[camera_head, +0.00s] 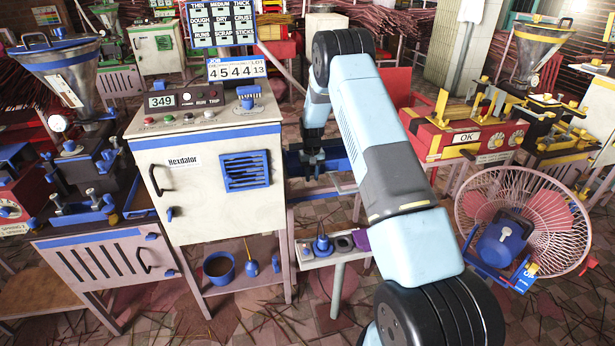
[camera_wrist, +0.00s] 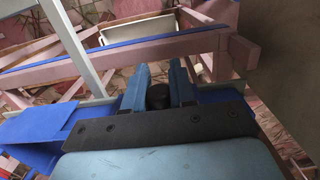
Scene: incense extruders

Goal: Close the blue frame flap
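A blue panel (camera_wrist: 48,125) stands out at the lower left of the wrist view, beside a wider blue part; it may be the flap, but I cannot be sure. In the head view a dark blue trough-like part (camera_head: 343,160) lies behind the cabinet's right side, partly hidden by my arm. My gripper (camera_head: 313,158) points down at its left end. In the wrist view my gripper (camera_wrist: 158,75) has its two blue-grey fingers apart, with a dark rounded thing (camera_wrist: 158,97) between them. I cannot tell whether they grip it. The flap's hinge and angle are unclear.
The white cabinet (camera_head: 208,165) with a blue louvre (camera_head: 245,171) stands left of my gripper. A small shelf (camera_head: 318,250) with a blue cone is below. A pink caged fan (camera_head: 520,225) stands right. In the wrist view pink rails (camera_wrist: 120,52) cross ahead of my fingers.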

